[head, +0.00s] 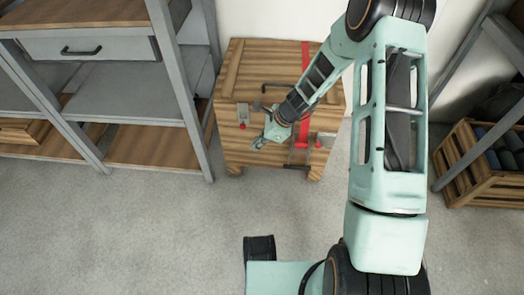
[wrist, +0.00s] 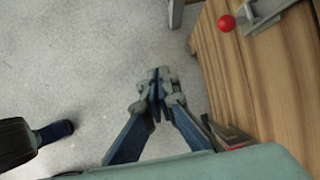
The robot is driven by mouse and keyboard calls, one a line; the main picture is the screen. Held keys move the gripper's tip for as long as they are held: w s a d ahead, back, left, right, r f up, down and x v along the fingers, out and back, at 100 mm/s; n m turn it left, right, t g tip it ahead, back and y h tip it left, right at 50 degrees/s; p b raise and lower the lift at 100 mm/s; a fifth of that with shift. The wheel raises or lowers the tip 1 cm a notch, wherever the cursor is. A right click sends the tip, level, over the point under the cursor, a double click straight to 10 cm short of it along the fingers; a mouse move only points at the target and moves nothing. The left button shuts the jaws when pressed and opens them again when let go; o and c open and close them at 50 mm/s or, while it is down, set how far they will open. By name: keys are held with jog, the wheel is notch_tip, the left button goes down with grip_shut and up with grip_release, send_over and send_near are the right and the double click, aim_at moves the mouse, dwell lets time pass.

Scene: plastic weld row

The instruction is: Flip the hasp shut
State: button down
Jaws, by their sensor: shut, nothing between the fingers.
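A wooden chest (head: 240,73) with its lid down stands on the floor by the wall. A grey metal fitting (head: 243,111) with a small red knob sits on its front at the left. Another grey fitting (head: 325,140) with red on it is at the right. I cannot tell which one is the hasp, or how its flap lies. My gripper (head: 257,144) is shut and empty in front of the chest. In the wrist view the fingertips (wrist: 155,80) meet over bare floor, left of the wood. A red ball knob (wrist: 226,23) and grey bracket (wrist: 266,14) lie beyond them.
A red strap (head: 305,58) runs over the chest, partly behind my arm. Grey-framed shelving (head: 140,95) stands close on the left. A slatted crate (head: 470,160) with dark contents is at the right. The floor (head: 140,235) in front is clear.

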jog(key=shift+s+d+r, duration=0.25)
jog(key=shift+s+d, duration=0.05)
jog(key=shift+s, duration=0.4)
jog(key=shift+s+d+r, duration=0.3)
jog(key=shift+s+d, duration=0.05)
jog(key=shift+s, duration=0.35)
jog(key=shift+s+d+r, duration=0.25)
jog(key=shift+s+d, duration=0.05)
jog(key=shift+s, duration=0.4)
